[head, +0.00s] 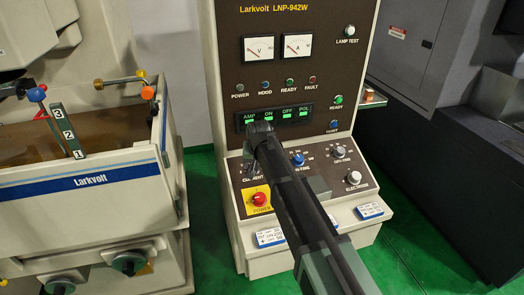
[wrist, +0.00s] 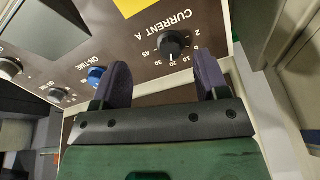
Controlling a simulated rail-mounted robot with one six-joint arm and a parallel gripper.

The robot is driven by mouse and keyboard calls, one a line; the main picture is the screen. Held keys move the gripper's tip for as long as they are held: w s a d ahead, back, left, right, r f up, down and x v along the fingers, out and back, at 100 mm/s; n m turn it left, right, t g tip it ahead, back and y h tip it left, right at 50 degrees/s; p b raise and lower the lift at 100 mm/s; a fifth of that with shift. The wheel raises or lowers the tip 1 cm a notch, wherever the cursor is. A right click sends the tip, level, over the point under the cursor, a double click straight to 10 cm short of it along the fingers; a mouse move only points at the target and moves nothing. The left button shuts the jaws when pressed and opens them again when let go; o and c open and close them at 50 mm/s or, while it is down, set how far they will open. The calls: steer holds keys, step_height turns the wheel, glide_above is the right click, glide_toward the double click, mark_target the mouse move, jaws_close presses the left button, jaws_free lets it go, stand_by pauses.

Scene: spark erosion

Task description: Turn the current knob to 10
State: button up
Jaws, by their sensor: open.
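The current knob (wrist: 173,44) is a black round knob under the label "CURRENT A" in the wrist view, where the lettering is upside down. Its scale runs from 2 through 5, 10, 20 and 30 to 45; I cannot tell surely where its pointer stands. My gripper (wrist: 163,64) is open, its two dark pads apart, with the knob showing in the gap just beyond the tips. Nothing is held, and I see no contact. In the head view my gripper (head: 262,128) is before the control panel, and my arm hides the current knob.
A blue on-time knob (wrist: 96,76) lies beside the left finger in the wrist view. A red power knob (head: 259,199) on a yellow plate, an electrode knob (head: 353,178) and a green-lit display (head: 302,114) share the console. A tank (head: 90,190) stands at left.

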steer(key=w+a+m, duration=0.1)
steer(key=w, duration=0.4)
steer(key=shift+m+t, duration=0.5)
steer(key=shift+t, duration=0.1)
steer(key=b+x, duration=1)
steer(key=b, duration=0.1)
steer(key=shift+w+f, duration=0.15)
steer(key=shift+f, duration=0.05)
steer(key=shift+r, duration=0.15)
steer(key=shift+c, duration=0.5)
steer(key=c, duration=0.8)
steer(key=shift+c, duration=0.2)
